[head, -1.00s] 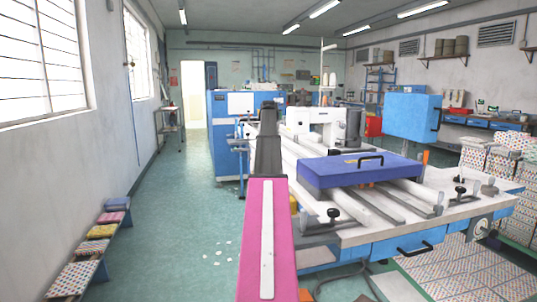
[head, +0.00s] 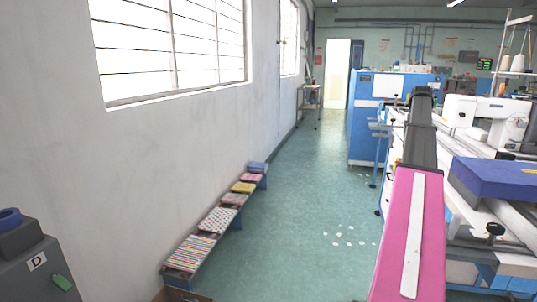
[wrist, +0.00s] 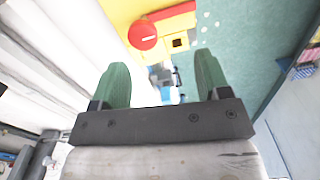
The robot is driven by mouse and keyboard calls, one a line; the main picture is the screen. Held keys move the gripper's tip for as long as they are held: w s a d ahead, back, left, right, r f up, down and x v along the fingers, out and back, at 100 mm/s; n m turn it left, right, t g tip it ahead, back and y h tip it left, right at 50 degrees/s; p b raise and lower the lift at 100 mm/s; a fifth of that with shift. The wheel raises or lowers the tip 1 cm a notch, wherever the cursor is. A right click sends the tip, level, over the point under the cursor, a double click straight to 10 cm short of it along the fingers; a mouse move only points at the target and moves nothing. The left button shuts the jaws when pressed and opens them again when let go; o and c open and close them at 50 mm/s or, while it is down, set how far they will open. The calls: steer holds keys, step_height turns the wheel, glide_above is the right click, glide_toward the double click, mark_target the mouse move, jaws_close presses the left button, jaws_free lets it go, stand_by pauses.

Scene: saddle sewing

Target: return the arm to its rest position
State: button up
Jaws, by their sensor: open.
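My gripper (wrist: 162,70) shows in the wrist view, with two green fingers set wide apart on a dark bar. Nothing is held between the fingers. Beyond and above them is a yellow thing (wrist: 182,22) with a round red part (wrist: 142,36) on it. Small blurred blue and white shapes show through the gap between the fingers. I cannot make out the gripper's fingers in the head view.
In the head view, a machine table with a blue case (head: 497,184) stands at right, with a blue cabinet (head: 365,135) behind. A low bench with several fabric stacks (head: 218,220) lines the left wall. A grey bin (head: 35,270) stands front left. Teal floor (head: 300,190) between is mostly clear.

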steer(key=s+a+f+n, duration=0.1)
steer(key=s+a+f, duration=0.1)
steer(key=a+f, duration=1.25)
steer(key=s+a+f+n, duration=0.2)
steer(key=a+f, duration=1.1)
steer(key=a, duration=0.2)
steer(key=s+a+f+n, duration=0.1)
steer(key=s+a+f, duration=0.7)
steer(key=s+a, duration=0.2)
steer(key=s+a+f+n, duration=0.1)
steer(key=s+a+f, duration=0.8)
steer(key=a, duration=0.5)
steer(key=shift+s+f, duration=0.3)
steer(key=shift+s, duration=0.55)
